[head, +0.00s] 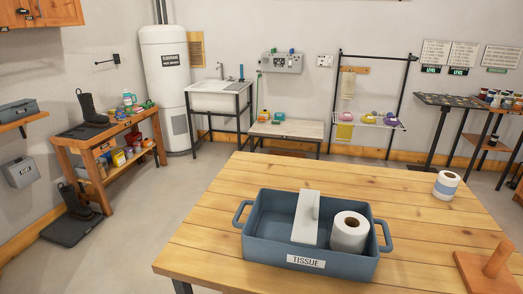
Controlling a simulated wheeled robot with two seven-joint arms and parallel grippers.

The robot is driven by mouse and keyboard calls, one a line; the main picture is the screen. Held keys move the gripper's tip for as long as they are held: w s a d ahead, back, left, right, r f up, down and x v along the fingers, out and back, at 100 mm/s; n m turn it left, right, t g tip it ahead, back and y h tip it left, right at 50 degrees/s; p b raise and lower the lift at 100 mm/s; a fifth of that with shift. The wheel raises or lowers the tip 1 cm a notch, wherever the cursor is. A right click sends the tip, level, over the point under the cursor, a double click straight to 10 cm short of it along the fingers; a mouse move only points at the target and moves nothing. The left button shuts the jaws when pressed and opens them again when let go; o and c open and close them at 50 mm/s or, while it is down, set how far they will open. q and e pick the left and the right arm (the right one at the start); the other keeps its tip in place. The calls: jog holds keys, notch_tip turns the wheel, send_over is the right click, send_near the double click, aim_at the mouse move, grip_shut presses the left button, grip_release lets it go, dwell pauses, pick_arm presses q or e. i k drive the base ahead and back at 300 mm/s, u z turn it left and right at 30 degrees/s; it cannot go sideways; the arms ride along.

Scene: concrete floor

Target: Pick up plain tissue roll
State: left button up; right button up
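A plain white tissue roll (349,235) stands upright in the right part of a blue-grey tray (270,250) labelled "TISSUE". The tray rests on the wooden table and has a handle at each end. A light grey divider or handle piece (306,218) stands in the middle of the tray, left of the roll. A second roll with a blue band (446,185) stands on the table, behind and right of the tray. Neither of my grippers is in view.
A wooden base with an upright peg (496,260) stands at the table's right front. The wooden table (210,235) is bare left of the tray. A workbench (105,150), sink (218,98), low table (288,128) and wire rack (368,121) stand along the walls.

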aim_at(351, 230)
jog(key=u, duration=2)
jog(key=k, duration=1.2)
jog(key=z, duration=2.05)
jog(key=i, duration=0.45)
jog(key=u, duration=0.05)
